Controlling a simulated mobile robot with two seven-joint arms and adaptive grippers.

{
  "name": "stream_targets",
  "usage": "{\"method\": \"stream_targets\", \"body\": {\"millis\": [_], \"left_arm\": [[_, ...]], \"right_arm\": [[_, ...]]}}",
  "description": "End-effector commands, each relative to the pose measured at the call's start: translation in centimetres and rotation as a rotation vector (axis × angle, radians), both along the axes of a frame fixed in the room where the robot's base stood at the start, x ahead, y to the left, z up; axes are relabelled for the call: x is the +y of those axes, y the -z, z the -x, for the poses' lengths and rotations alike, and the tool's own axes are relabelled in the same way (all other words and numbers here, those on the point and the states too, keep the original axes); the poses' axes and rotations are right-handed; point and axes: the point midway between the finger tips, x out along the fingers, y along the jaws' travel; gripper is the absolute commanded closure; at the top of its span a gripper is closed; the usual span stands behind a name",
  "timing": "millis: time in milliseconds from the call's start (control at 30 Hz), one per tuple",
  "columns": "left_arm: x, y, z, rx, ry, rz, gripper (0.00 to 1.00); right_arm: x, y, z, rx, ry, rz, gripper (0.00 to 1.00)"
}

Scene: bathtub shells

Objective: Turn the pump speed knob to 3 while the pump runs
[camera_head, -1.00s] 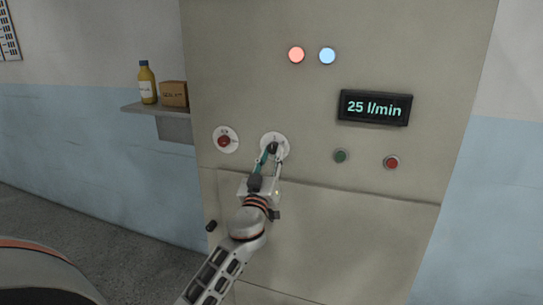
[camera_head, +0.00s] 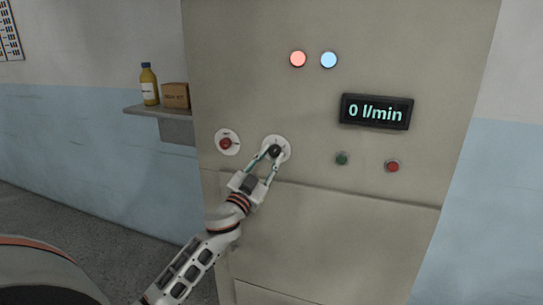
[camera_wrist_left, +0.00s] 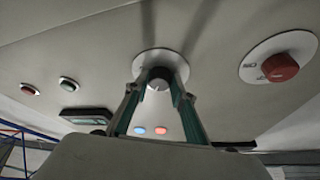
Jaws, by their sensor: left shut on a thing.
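The dark pump speed knob (camera_head: 275,151) sits on a round white dial plate (camera_head: 284,143) on the cabinet front. My left gripper (camera_head: 272,155) is shut on the knob, its two fingers on either side of it. In the left wrist view the knob (camera_wrist_left: 158,80) shows between the fingertips with a pale mark on its face. The dial's numbers are too small to read. The display (camera_head: 377,111) reads 0 l/min. A green button (camera_head: 342,159) and a red button (camera_head: 392,166) are below it. My right gripper is not in view.
A red knob (camera_head: 226,143) on a white plate is just left of the dial. A red lamp (camera_head: 298,59) and a blue lamp (camera_head: 329,60) are lit above. A shelf (camera_head: 150,111) at the left holds a bottle (camera_head: 149,85) and a box (camera_head: 175,96).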

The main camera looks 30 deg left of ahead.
Motion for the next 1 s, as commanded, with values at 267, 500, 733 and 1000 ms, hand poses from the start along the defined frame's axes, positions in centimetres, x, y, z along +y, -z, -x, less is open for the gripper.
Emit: {"method": "stream_targets", "body": {"millis": [267,500,733,1000], "left_arm": [[0.35,-0.34,0.10,0.061,0.000,-0.265,0.97],[0.55,-0.57,0.13,0.113,-0.001,-0.488,0.97],[0.69,-0.84,0.17,0.164,-0.002,-0.700,0.97],[0.80,-1.23,0.17,0.223,-0.003,-0.947,0.97]], "right_arm": [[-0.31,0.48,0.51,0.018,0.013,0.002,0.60],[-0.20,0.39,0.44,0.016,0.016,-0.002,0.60],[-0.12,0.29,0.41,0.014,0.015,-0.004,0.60],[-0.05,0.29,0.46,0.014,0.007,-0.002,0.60]]}}
